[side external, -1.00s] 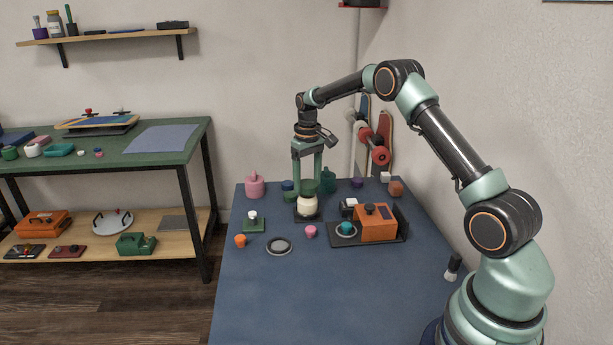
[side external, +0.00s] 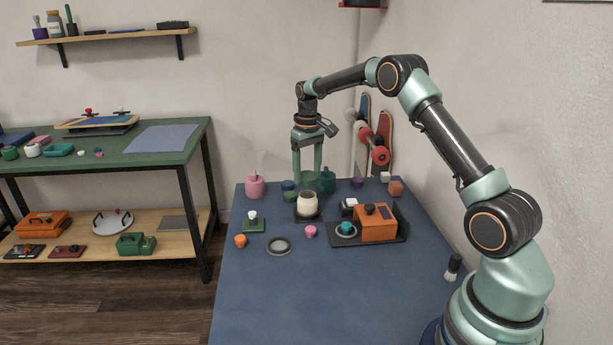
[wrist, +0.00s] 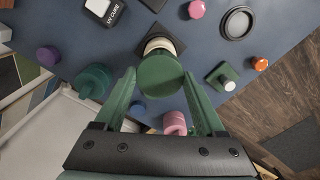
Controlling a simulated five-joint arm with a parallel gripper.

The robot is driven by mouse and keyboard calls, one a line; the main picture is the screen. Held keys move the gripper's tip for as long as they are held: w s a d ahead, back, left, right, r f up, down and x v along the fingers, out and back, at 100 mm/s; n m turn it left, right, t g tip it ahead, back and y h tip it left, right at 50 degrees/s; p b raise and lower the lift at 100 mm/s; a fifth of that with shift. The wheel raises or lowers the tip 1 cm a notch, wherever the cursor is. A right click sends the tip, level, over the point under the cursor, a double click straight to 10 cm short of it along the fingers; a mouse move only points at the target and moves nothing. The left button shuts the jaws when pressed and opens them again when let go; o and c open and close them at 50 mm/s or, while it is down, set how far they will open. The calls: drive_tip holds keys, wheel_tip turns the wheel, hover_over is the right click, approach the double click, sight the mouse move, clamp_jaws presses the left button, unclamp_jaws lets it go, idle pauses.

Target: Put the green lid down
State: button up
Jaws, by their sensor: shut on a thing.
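My gripper (side external: 308,177) is shut on the green lid (wrist: 160,76), which shows as a round disc between the two fingertips (wrist: 160,80) in the wrist view. In the side view the lid (side external: 308,182) is held in the air above and behind the cream jar (side external: 307,205). The jar stands upright on a dark square base (side external: 306,218) with its top uncovered. In the wrist view the lid partly hides the jar (wrist: 159,45).
A pink jar (side external: 254,187) and a dark green jar (side external: 328,181) stand at the back. A black ring (side external: 279,246), small knobs and a tray (side external: 377,240) with an orange box (side external: 376,223) lie nearer. The front of the blue table is clear.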

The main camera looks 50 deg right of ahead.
drive_tip(key=shift+r, duration=0.1)
drive_tip(key=s+a+r+n, duration=0.5)
drive_tip(key=a+r, duration=0.1)
wheel_tip(320, 180, up, 3)
drive_tip(key=n, duration=0.5)
hover_over(316, 255)
wheel_tip(316, 255, down, 20)
drive_tip(key=shift+r, duration=0.1)
